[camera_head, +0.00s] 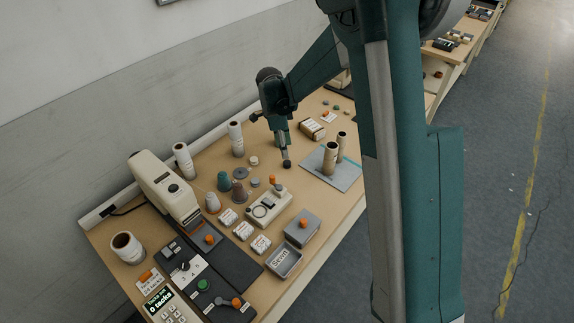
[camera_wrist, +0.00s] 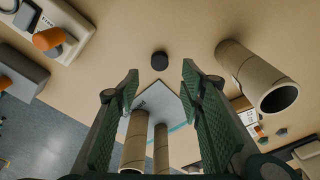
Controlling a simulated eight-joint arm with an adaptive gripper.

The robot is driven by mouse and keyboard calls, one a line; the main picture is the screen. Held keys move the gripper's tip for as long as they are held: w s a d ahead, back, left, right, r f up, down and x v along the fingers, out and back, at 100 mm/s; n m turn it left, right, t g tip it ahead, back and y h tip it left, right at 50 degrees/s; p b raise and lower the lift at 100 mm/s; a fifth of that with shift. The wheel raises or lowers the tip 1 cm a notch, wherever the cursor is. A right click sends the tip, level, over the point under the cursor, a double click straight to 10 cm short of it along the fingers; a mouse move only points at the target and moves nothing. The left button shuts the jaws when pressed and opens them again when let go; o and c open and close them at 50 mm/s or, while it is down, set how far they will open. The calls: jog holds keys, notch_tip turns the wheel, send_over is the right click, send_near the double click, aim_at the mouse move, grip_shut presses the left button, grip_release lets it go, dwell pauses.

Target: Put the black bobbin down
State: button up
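The black bobbin (camera_head: 287,164) shows as a small dark disc just below my gripper (camera_head: 284,151) in the head view. In the wrist view the bobbin (camera_wrist: 159,61) sits on the tan tabletop, centred between the fingertips and a little beyond them. My gripper (camera_wrist: 160,72) has its two green ribbed fingers spread wide, with a clear gap on each side of the bobbin. Nothing is held between the fingers. The gap between fingertips and bobbin is hard to judge in the head view.
Two cardboard tubes (camera_head: 330,158) stand on a grey mat (camera_head: 322,180) right of my gripper. A pale tube (camera_head: 236,139) stands behind it. A beige device with an orange knob (camera_head: 268,207) is in front. Cones, small boxes and a grey bin (camera_head: 284,262) crowd the near left.

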aim_at(287, 162)
jog(key=shift+f, duration=0.15)
jog(key=shift+d+f, duration=0.15)
jog(key=shift+f, duration=1.05)
jog(key=shift+d+f+b, duration=0.2)
jog(key=shift+f+b, duration=0.1)
jog(key=shift+f, duration=1)
jog(key=shift+d+f+b, duration=0.15)
jog(key=shift+f+b, duration=0.1)
jog(key=shift+f, duration=1.05)
jog(key=c, duration=0.8)
